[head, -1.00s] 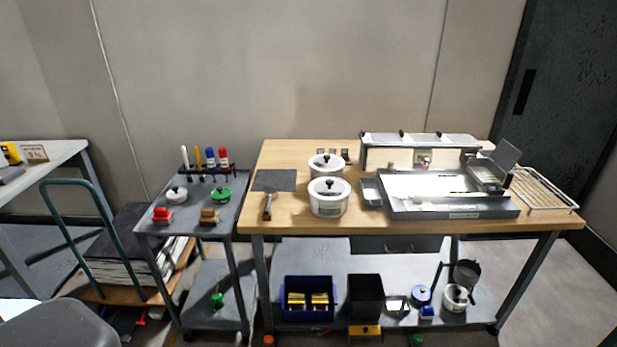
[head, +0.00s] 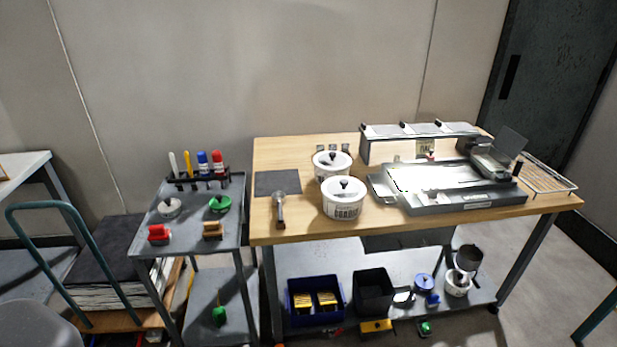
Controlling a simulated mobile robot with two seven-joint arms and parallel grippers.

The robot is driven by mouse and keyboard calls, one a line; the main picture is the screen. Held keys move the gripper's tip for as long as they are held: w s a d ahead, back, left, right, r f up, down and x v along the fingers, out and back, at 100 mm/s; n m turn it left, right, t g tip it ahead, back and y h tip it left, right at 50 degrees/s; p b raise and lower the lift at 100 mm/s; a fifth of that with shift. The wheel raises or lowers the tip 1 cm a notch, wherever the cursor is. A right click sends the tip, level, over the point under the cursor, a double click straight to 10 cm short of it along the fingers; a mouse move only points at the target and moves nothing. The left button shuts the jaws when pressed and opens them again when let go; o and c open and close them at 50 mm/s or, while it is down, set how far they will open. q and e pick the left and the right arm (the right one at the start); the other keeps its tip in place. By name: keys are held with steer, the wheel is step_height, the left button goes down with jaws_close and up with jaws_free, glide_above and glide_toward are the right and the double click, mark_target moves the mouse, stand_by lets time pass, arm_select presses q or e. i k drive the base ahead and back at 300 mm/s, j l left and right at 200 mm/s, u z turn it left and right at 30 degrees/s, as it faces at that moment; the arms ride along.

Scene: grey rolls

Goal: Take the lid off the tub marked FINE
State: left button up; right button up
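Two white lidded tubs stand on the wooden bench, one behind the other. The front tub (head: 343,208) has a white lid (head: 344,188) with a black knob and dark marking on its side, too small to read. The rear tub (head: 323,174) has a similar lid (head: 331,160) with a black knob and is partly hidden by the front tub. I cannot tell which one is marked FINE. Both lids are on. Neither of my grippers shows in the head view.
On the wooden bench (head: 400,226), a grey machine tray (head: 465,201) stands right of the tubs, and a roller tool (head: 279,208) and dark mat (head: 277,182) lie left. A wire rack (head: 548,178) is at the far right. A grey trolley (head: 187,237) stands left. A green-handled cart (head: 62,206) is farther left.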

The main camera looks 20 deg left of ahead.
mark_target(330, 161)
steer(key=j, duration=1.75)
